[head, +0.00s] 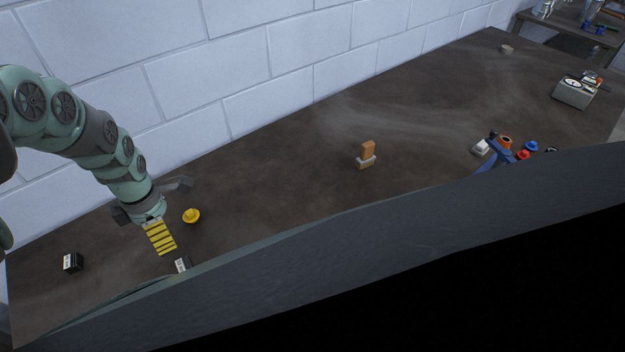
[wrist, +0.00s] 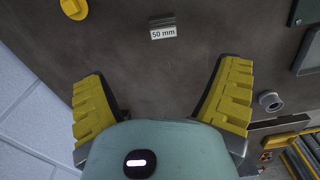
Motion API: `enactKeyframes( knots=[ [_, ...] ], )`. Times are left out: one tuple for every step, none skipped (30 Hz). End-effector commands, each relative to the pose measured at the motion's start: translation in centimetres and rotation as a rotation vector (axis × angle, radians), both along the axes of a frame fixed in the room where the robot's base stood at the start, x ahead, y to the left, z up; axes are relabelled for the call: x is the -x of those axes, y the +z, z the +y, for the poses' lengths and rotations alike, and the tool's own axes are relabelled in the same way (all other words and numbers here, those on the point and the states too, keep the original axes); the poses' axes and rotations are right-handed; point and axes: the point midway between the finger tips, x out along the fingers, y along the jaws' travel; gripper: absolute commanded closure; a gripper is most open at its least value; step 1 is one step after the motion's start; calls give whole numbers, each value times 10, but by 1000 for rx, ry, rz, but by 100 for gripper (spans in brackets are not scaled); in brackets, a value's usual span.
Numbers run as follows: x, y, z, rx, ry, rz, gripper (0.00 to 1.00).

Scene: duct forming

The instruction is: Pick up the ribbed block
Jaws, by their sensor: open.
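A small dark block with fine ridges and a white "50 mm" label (wrist: 163,28) lies on the brown table, ahead of the fingers in the wrist view; I take it for the ribbed block. In the head view, a small labelled block (head: 181,265), apparently the same one, shows at the table's near edge, partly hidden by the dark slab in front. My gripper (wrist: 160,75) is open and empty, its yellow ribbed fingers spread wide on either side. In the head view, my gripper (head: 160,238) points down, just left of that block, and not touching it as far as I see.
A yellow round knob-like piece (head: 191,215) sits close to the gripper. A black labelled block (head: 73,262) is at the left. An orange block on a pale base (head: 366,160) stands mid-table. A grey device (head: 574,93) is far right. The white wall is behind; much table is clear.

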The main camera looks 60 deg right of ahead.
Motion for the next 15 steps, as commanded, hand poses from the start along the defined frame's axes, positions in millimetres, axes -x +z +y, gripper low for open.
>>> enactKeyframes(
  knots=[
    [1, -5, 4, -10, 5, 3, 11],
    [1, -8, 4, -12, 6, 5, 11],
    [1, -13, 4, -11, 7, 6, 11],
    [1, -18, 4, -10, 7, 6, 11],
    [1, -23, 3, -8, 8, 6, 11],
    [2, -31, 2, -6, 7, 6, 11],
    [2, -37, 2, -5, 7, 6, 11],
    [2, -42, 2, -4, 8, 7, 11],
    [2, -49, 2, -5, 7, 8, 11],
    [2, -54, 3, -6, 6, 7, 11],
    [2, -60, 3, -6, 7, 7, 11],
    [2, -66, 2, -6, 7, 7, 11],
    [3, -70, 1, -5, 5, 10, 11],
    [4, -76, 1, -5, 5, 10, 11],
    [3, -83, 1, -6, 4, 9, 11]
  ],
)
